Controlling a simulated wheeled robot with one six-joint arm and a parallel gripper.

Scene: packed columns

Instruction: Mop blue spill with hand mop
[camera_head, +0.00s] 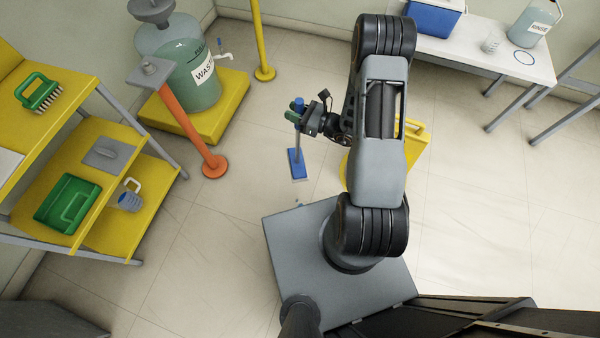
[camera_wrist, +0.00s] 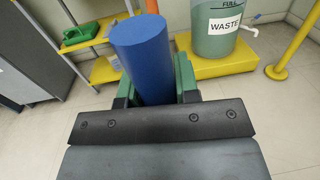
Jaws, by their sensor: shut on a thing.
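The hand mop has a blue handle top, a thin grey shaft and a flat blue head (camera_head: 297,163). My gripper (camera_head: 303,121) is shut on its handle near the top and holds it roughly upright. In the wrist view the blue handle (camera_wrist: 143,55) stands between the green jaws. The mop head is over the floor, left of my arm; I cannot tell whether it touches.
An orange post (camera_head: 188,122) and a waste tank (camera_head: 188,72) on a yellow platform stand at upper left. A yellow shelf (camera_head: 95,190) with cleaning tools is at left. A white table (camera_head: 470,45) is at upper right.

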